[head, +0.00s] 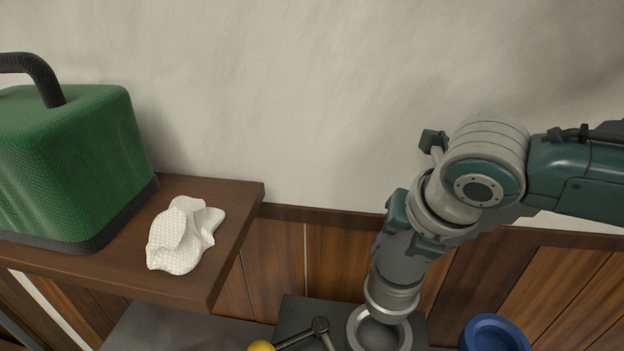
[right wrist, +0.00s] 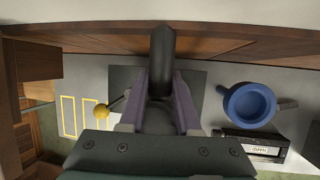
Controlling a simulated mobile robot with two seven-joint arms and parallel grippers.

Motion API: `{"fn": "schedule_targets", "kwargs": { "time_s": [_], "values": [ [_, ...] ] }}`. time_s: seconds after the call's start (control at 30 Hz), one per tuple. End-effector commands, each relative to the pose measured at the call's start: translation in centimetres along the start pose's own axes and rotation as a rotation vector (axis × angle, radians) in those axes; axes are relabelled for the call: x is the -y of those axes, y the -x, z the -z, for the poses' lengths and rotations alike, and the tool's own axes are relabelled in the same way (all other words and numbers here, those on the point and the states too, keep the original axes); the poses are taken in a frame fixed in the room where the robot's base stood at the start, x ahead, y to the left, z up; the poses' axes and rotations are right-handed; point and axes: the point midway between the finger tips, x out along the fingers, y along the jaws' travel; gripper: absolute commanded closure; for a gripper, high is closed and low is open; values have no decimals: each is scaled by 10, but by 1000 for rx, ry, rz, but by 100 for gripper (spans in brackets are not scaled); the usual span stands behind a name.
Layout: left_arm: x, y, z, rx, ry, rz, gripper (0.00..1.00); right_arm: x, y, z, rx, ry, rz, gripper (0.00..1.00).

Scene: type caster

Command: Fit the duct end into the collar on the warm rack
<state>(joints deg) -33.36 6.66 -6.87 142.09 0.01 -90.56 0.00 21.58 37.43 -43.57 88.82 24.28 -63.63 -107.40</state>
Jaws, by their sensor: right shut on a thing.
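My right gripper (right wrist: 160,95) has its purple fingers closed on the duct end, a grey cylinder with a pale metal rim (head: 392,298). In the right wrist view a dark tube (right wrist: 162,55) stands out from between the fingers. In the head view the duct end points down, slightly tilted, over a grey ring-shaped collar (head: 352,328) on a dark plate (head: 295,312). Its rim overlaps the collar's upper right in the picture; I cannot tell whether they touch. The fingers and held part largely hide the collar in the right wrist view. My left gripper is out of view.
A lever with a yellow knob (head: 260,346) stands close left of the collar. A blue round cup-like part (head: 492,334) is to its right. A wooden shelf (head: 232,235) at left holds a green box (head: 75,160) with a black hose (head: 42,75) and a white cloth (head: 180,238).

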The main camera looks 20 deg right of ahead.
Motion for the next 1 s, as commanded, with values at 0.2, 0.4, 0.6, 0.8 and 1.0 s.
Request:
{"fn": "schedule_targets", "kwargs": {
  "time_s": [0.2,0.4,0.6,0.8,1.0],
  "values": [
    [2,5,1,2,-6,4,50,-1,2,-1,0,3,-1,100],
    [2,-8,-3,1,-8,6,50,3,-14,6,-1,3,-1,100],
    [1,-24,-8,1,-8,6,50,6,-34,14,-1,4,-3,100],
    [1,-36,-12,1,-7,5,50,10,-49,20,0,3,-2,100],
    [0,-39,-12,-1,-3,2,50,11,-53,22,0,3,-3,100]
  ]
}}
